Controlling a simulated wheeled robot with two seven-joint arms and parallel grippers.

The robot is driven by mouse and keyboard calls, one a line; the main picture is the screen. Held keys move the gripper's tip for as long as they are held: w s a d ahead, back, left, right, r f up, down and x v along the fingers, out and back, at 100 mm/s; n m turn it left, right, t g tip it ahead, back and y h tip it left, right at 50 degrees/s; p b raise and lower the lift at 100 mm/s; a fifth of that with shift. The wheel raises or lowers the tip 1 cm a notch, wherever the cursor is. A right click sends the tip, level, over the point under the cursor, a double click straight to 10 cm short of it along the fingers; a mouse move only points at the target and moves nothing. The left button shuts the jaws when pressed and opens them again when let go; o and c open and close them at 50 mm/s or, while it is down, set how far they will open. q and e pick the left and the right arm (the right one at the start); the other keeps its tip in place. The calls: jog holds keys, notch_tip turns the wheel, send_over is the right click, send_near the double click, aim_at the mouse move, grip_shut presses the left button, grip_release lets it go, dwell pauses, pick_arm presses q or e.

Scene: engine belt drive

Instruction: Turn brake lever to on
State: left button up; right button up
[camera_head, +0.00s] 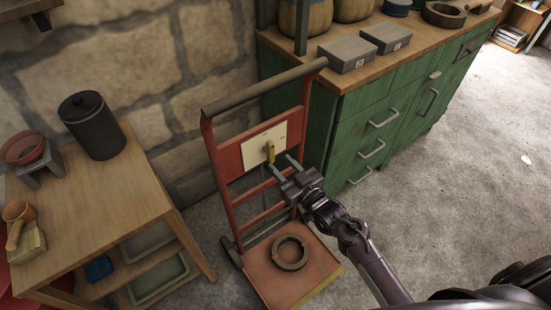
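The brake lever (270,152) is a small yellow handle pointing roughly up and down on a pale panel (256,149). The panel is fixed to the upright frame of a red hand truck (223,164). My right gripper (283,166) is just below and to the right of the lever. Its two fingers are apart, with nothing seen between them, and point at the panel. I cannot tell whether a finger touches the lever. My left gripper is not in view.
A dark ring (290,265) lies on the truck's base plate. A wooden table (100,205) with a dark canister (92,125) stands at left. A green cabinet (340,140) stands close behind at right.

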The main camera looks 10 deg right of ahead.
aim_at(273, 156)
jog(key=shift+x, duration=2)
grip_shut()
